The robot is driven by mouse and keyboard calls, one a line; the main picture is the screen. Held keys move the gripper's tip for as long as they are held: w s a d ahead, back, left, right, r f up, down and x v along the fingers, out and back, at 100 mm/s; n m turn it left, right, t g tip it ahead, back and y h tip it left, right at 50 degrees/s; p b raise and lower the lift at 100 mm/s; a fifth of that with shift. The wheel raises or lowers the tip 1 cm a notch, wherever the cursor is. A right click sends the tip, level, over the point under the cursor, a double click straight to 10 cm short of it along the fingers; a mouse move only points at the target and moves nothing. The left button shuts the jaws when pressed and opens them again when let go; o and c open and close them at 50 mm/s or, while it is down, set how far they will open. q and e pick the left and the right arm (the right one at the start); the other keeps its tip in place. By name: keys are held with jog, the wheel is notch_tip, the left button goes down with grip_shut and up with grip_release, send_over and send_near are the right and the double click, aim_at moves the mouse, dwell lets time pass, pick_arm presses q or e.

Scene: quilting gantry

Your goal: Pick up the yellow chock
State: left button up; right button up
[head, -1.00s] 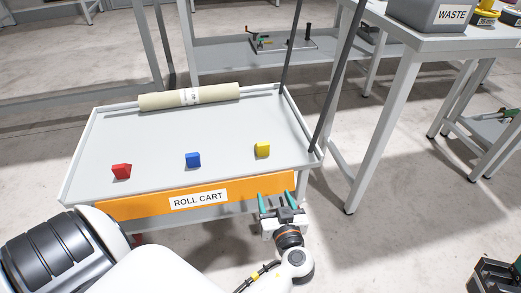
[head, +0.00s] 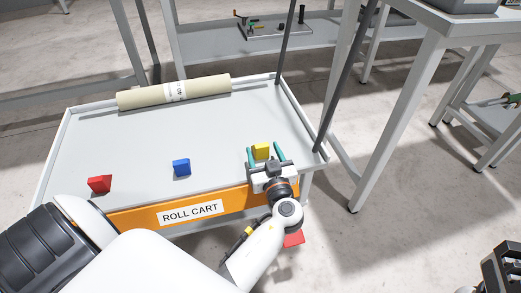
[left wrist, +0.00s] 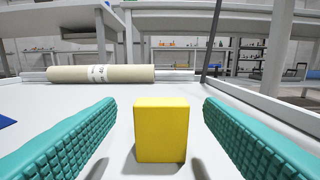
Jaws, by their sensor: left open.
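The yellow chock (head: 261,152) sits on the roll cart's grey top near its front right corner. It also shows in the left wrist view as a yellow block (left wrist: 161,130), upright in the middle. My left gripper (head: 264,153) is open, with its teal fingers reaching over the cart's front edge. In the left wrist view one finger is on each side of the chock, with a clear gap on both sides. My right gripper's fingers do not show.
The roll cart (head: 120,140) also holds a blue chock (head: 181,167), a red chock (head: 100,184) and a cream roll (head: 205,88) at the back. A dark upright post (head: 345,75) stands at the cart's right side. A white table (head: 425,45) stands further right.

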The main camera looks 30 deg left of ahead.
pick_arm(q)
jog(key=shift+b+x, duration=0.6)
jog(key=shift+x, duration=2.15)
jog(key=shift+d+r, duration=0.1)
jog(key=shift+r, duration=0.05)
jog(key=c, duration=1.1)
